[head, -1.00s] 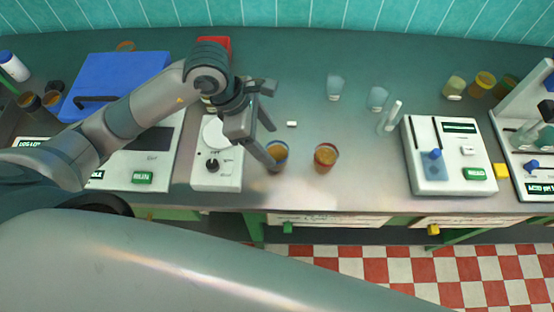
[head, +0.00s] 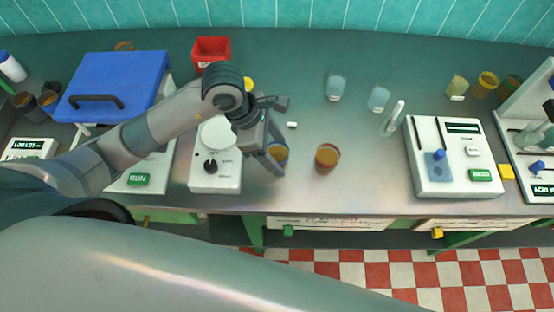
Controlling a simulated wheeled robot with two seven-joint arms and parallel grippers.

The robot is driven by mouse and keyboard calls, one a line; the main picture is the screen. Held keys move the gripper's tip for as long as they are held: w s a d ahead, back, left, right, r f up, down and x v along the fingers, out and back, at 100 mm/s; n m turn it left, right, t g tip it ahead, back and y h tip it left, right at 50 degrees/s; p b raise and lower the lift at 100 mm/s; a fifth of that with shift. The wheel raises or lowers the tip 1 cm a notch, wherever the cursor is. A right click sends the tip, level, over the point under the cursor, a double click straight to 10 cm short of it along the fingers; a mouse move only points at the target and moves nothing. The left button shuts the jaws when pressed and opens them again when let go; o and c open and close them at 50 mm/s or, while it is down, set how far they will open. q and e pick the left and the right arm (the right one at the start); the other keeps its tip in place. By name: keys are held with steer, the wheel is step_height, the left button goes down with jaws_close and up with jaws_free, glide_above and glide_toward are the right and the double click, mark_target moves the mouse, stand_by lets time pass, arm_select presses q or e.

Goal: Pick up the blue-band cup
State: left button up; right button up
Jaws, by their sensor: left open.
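The blue-band cup (head: 280,151) holds amber liquid and stands upright near the front edge of the bench, left of a similar cup. My left gripper (head: 280,160) is open and reaches to it from the left. A finger covers the cup's left and lower part, and the blue band shows above the amber. I cannot tell whether the fingers touch the cup or stand around it. My right gripper is not in view.
A second amber cup (head: 327,158) stands close on the right. A white hotplate (head: 214,178) is under my arm. Clear beakers (head: 335,86) stand behind, and a white device (head: 452,160) is at the right. A red bin (head: 211,52) is at the back.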

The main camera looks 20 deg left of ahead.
arm_select(q)
steer(key=shift+f, duration=0.2)
stand_by(0.3)
steer(key=c, duration=1.2)
steer(key=shift+r, duration=0.2)
step_height(320, 180, up, 4)
steer(key=shift+w+f+p, duration=0.1)
steer(key=shift+p, duration=1.05)
steer(key=s+d+r+p, duration=0.1)
steer(key=d+r, duration=0.1)
steer(key=d, duration=0.1)
steer(key=s+d+r+p, duration=0.1)
steer(key=s+d+r, duration=0.1)
steer(key=d, duration=0.2)
steer(key=s+d+r+p, duration=0.1)
steer(key=d+r+p, duration=0.1)
steer(key=d, duration=0.2)
steer(key=shift+s+r, duration=0.2)
steer(key=shift+r, duration=0.2)
